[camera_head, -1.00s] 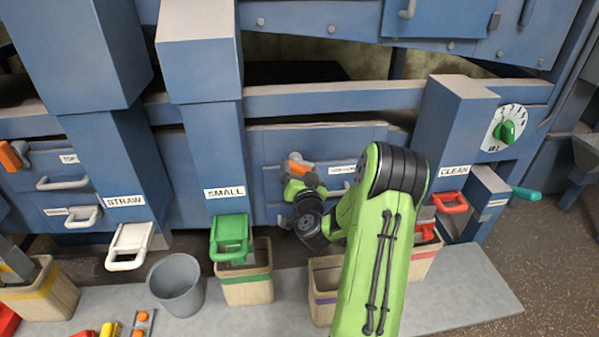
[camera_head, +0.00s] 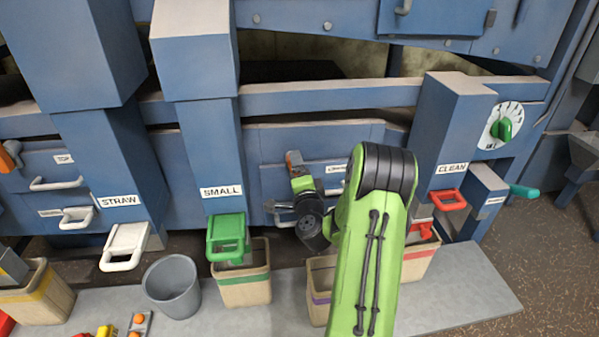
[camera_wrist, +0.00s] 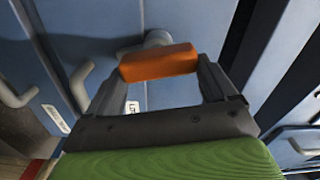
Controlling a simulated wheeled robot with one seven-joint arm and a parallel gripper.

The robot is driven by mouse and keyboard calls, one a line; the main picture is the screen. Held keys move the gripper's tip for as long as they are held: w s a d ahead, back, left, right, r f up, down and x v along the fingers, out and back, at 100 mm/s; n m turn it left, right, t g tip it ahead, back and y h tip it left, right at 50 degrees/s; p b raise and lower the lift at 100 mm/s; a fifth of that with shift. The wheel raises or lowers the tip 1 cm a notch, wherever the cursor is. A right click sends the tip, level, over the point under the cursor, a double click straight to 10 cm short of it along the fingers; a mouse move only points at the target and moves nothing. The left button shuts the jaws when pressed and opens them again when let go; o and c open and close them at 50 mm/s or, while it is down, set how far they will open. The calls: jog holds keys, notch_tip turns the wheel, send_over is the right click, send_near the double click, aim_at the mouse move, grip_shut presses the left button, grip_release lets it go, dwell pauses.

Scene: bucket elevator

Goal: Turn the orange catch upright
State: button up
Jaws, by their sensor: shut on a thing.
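The orange catch (camera_head: 293,159) is on the blue panel between the SMALL and CLEAN chutes, and its orange part looks close to upright in the head view. My gripper (camera_head: 298,176) is shut on it from below and in front. In the wrist view the orange catch (camera_wrist: 158,63) lies between the two dark fingertips of my gripper (camera_wrist: 160,72), with a grey round pivot (camera_wrist: 158,38) behind it. My fingers hide part of the catch in the head view.
A grey handle (camera_head: 283,208) sits on the panel below the catch. The SMALL chute with a green slide (camera_head: 227,236) stands left, the CLEAN chute with a red handle (camera_head: 449,200) right. Crates and a grey bucket (camera_head: 172,285) stand below. Another orange catch (camera_head: 9,158) is far left.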

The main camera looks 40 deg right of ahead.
jog(key=shift+r+m, duration=0.1)
jog(key=shift+m, duration=1.1)
